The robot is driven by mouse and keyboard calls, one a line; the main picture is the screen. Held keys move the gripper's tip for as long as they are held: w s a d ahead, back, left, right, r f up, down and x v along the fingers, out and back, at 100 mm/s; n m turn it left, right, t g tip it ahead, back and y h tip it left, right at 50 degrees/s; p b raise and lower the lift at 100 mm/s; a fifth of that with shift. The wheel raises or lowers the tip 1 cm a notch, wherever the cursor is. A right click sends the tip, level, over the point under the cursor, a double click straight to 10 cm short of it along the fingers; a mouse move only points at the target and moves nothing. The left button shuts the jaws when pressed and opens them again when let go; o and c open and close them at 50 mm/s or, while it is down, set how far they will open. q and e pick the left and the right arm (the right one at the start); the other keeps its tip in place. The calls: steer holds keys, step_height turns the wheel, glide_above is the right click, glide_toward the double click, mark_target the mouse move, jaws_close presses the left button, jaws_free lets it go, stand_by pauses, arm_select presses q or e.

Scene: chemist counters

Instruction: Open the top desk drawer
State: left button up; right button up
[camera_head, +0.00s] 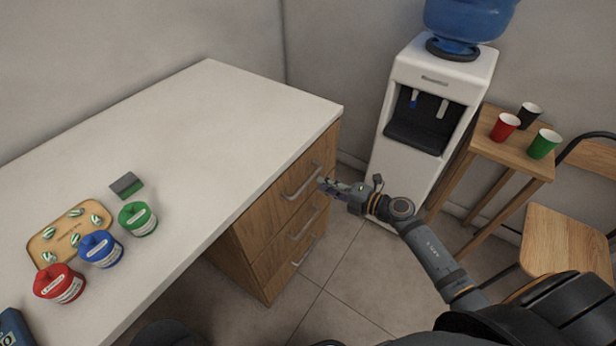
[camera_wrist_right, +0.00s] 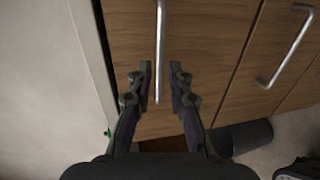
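The wooden desk drawer unit shows three drawers with metal bar handles; the top drawer (camera_head: 272,204) looks closed. Its handle (camera_head: 300,184) is a slanted metal bar. My right gripper (camera_head: 324,188) is just in front of this handle. In the right wrist view, the top drawer front (camera_wrist_right: 210,40) fills the middle, and the handle (camera_wrist_right: 161,40) runs between the two fingertips of the right gripper (camera_wrist_right: 160,68). The fingers are open, with a gap on each side of the bar. I cannot tell how far the fingertips reach past the bar. My left gripper is not in view.
A water dispenser (camera_head: 432,110) and a small table (camera_head: 530,158) with cups stand right. Floor before the drawers (camera_head: 335,275) is clear.

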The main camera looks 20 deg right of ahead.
mark_target(309, 179)
steer(key=x, duration=0.6)
steer(key=shift+w+a, duration=0.15)
steer(key=shift+w, duration=0.05)
jaws_close()
